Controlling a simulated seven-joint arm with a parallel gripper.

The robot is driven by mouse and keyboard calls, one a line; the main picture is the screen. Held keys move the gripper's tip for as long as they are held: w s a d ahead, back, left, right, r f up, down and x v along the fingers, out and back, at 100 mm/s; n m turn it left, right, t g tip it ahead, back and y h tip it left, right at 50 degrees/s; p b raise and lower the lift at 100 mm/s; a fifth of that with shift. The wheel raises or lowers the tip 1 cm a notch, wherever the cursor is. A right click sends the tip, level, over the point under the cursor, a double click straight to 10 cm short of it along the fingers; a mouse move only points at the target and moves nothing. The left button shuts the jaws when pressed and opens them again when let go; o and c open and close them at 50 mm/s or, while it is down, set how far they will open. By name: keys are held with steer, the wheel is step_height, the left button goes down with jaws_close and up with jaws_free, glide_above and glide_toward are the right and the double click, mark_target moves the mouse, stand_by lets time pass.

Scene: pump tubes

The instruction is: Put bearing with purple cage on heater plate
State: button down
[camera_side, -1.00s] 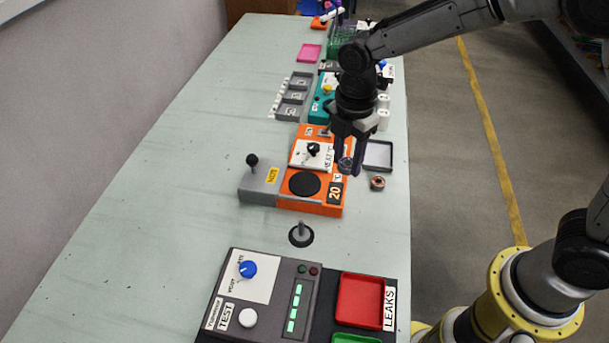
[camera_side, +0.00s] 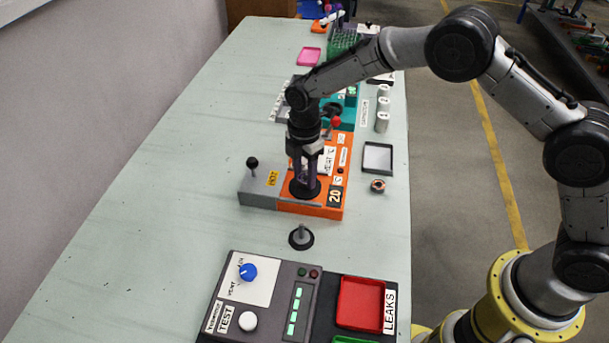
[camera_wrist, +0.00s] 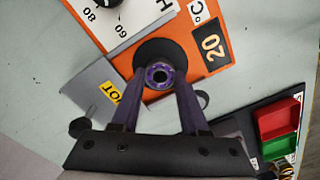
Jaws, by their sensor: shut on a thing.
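The bearing with the purple cage (camera_wrist: 158,77) is a small ring between my fingertips in the wrist view. My gripper (camera_side: 305,188) is shut on it, fingers pointing down, at the black round heater plate (camera_side: 317,191) of the orange heater unit. In the wrist view the plate (camera_wrist: 160,48) shows as a dark disc around and behind the bearing. I cannot tell whether the bearing touches the plate or is slightly above it. In the side view my fingers mostly hide the bearing.
The orange heater (camera_side: 333,210) shows "20" on its display. A grey block (camera_side: 259,188) with a black-knobbed lever and "HOT" label adjoins it. A second bearing (camera_side: 378,186) lies to the right, below a grey tray (camera_side: 377,158). A dark post (camera_side: 301,236) and tester (camera_side: 262,290) stand nearer.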

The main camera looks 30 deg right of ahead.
steer(key=shift+f, duration=0.45)
steer(key=shift+f, duration=0.15)
steer(key=shift+c, duration=2.1)
jaws_free()
step_height(320, 180, up, 12)
steer(key=shift+r, duration=0.2)
